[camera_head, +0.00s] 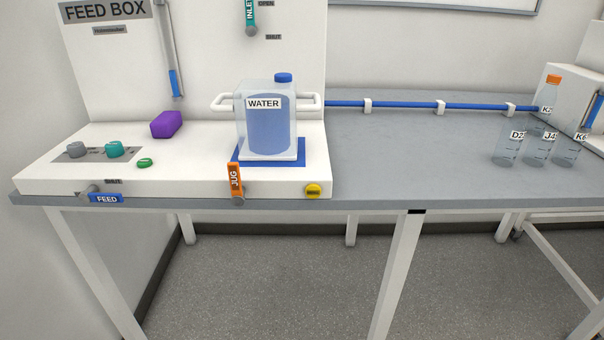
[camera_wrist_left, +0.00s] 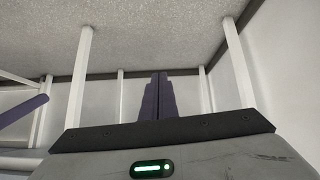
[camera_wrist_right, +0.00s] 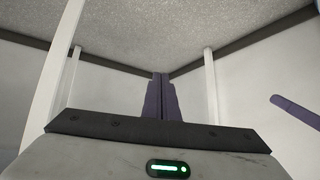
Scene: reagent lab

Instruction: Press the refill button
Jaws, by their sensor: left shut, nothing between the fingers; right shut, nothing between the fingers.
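A round yellow button (camera_head: 313,191) sits at the front right of the white feed box base (camera_head: 210,187); its small label is too small to read. A small green oval button (camera_head: 145,162) lies on the base's top at the left, right of a teal knob (camera_head: 114,149) and a grey knob (camera_head: 77,150). I cannot read which one is the refill button. My left gripper (camera_wrist_left: 159,78) is shut and empty in the left wrist view. My right gripper (camera_wrist_right: 161,78) is shut and empty in the right wrist view. Neither gripper shows in the head view.
A water jug (camera_head: 268,127) stands on a blue pad (camera_head: 298,155) behind the orange JUG lever (camera_head: 235,178). A purple block (camera_head: 166,124) sits at the left. A blue FEED lever (camera_head: 106,198) is on the front edge. Labelled beakers (camera_head: 536,147) stand far right; the grey bench (camera_head: 410,165) between is clear.

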